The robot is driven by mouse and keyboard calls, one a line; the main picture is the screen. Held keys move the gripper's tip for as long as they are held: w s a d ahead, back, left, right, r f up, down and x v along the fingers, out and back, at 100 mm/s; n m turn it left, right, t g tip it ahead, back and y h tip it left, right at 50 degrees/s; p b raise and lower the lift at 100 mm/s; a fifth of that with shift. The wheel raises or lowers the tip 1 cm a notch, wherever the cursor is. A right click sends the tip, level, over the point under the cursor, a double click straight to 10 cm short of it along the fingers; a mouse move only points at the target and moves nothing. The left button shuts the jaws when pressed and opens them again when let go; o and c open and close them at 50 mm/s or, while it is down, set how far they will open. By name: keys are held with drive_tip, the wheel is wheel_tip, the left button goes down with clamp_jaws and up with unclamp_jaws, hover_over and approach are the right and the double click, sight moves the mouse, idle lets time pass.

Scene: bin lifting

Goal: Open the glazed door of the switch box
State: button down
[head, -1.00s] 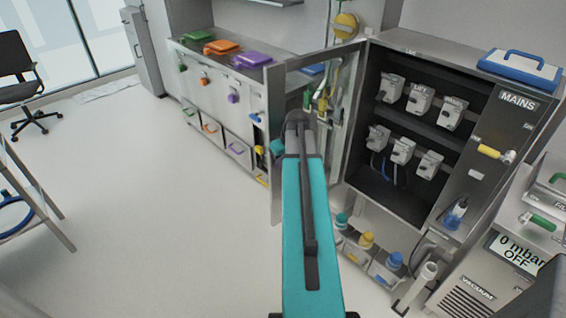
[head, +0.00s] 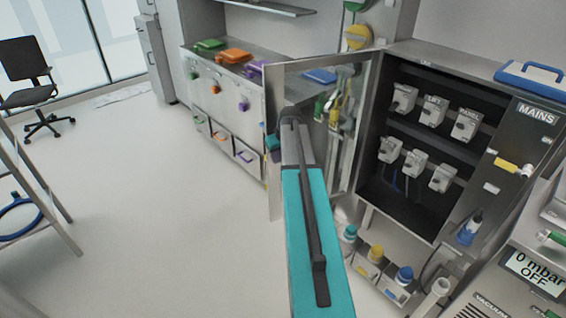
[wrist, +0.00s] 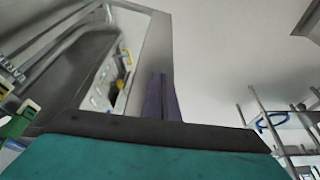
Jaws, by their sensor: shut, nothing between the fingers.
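The switch box (head: 398,163) stands at the right in the head view, with its dark inside and several labelled grey switches in plain sight. Its glazed door (head: 318,68) stands swung out to the left of the opening, and cables and tools show through the glass. My arm crosses in front of the door's lower left part and hides some of it. My gripper (wrist: 162,100) is shut and empty in the wrist view, close beside the pale upright door edge (wrist: 151,62). I cannot tell whether they touch. In the head view its fingertips are not clear.
A yellow handle (head: 506,163) sits on the MAINS panel. Bottles with coloured caps (head: 376,253) stand below the box. A vacuum unit (head: 530,262) is at the lower right. A drawer counter (head: 215,100) stands behind the door. The floor at left is open, with a ladder-like frame and chair.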

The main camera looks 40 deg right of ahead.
drive_tip(key=shift+w+d, duration=0.15)
drive_tip(key=shift+w, duration=0.55)
drive_tip(key=shift+w+d, duration=0.1)
drive_tip(key=shift+w, duration=0.6)
drive_tip(key=shift+s, duration=0.1)
drive_tip(key=s+a+r+b, duration=0.2)
drive_tip(key=s+r, duration=0.5)
drive_tip(key=r, duration=0.2)
drive_tip(key=shift+a+r, duration=0.15)
drive_tip(key=shift+a, duration=0.2)
drive_tip(key=shift+a, duration=0.15)
